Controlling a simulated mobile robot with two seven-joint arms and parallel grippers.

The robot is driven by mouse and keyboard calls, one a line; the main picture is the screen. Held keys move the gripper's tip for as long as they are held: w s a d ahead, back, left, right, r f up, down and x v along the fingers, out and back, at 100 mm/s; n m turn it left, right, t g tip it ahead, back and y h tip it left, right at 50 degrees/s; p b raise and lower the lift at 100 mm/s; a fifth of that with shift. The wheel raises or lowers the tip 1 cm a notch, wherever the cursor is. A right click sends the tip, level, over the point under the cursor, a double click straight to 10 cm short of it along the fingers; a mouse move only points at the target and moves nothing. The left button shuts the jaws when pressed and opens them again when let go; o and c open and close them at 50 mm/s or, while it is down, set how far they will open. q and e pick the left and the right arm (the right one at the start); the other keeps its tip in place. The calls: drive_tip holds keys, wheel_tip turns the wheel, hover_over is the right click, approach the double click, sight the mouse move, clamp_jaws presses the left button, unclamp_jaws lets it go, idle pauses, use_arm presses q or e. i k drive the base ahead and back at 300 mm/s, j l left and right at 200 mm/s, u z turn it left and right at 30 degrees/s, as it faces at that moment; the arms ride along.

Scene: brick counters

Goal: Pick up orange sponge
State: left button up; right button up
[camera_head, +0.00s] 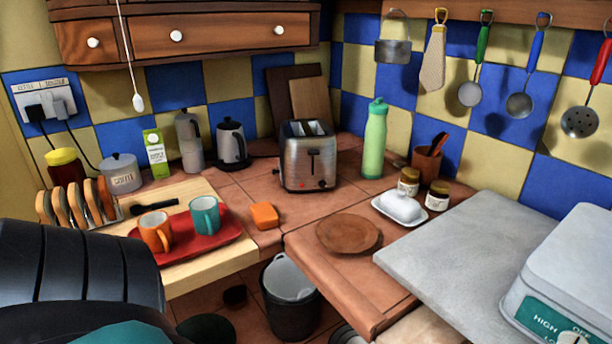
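The orange sponge (265,215) is a small block lying on the terracotta-tiled counter, just right of the red tray and in front of the toaster. It is fully visible and nothing touches it from above. A large dark rounded shape fills the lower left corner and looks like part of my own arm. Neither gripper's fingers show in the head view.
A red tray (228,240) with an orange mug (156,232) and a teal mug (205,215) sits left of the sponge. The toaster (308,156) stands behind, a brown plate (348,233) lies right, and a bin (290,307) stands below the counter edge.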

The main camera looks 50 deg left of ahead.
sight(265, 217)
drive_tip(key=k+l+u, duration=0.1)
drive_tip(key=u, duration=1.75)
